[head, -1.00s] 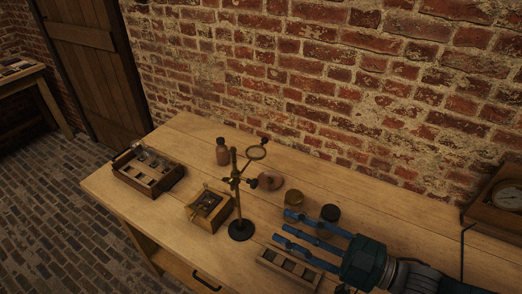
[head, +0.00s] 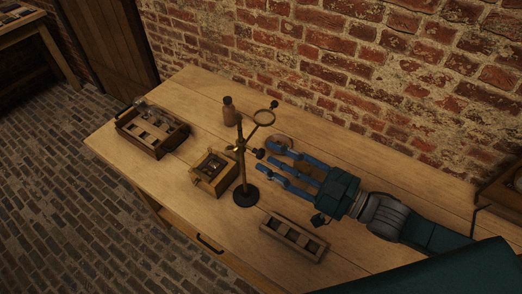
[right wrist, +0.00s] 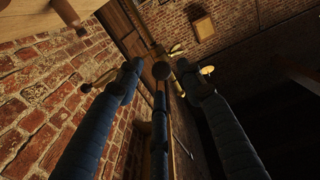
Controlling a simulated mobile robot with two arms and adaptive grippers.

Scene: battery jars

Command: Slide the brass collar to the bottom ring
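A dark stand rod (head: 240,128) rises upright from a round black base (head: 246,197) on the bench. A brass collar (head: 240,148) sits around the rod below its top, with small dark knobs at its sides. I cannot make out a bottom ring mark on the rod. My right gripper (head: 265,158) is open, its blue fingers spread, tips just right of the collar; contact is unclear. The right wrist view shows its spread fingers (right wrist: 160,85) with brass parts (right wrist: 207,70) beyond. My left gripper is out of view.
A wooden block with a brass mechanism (head: 212,172) stands left of the stand, and a tray of small items (head: 152,131) farther left. A brown bottle (head: 228,108) is behind. A slotted wooden rack (head: 293,237) lies in front of my right gripper.

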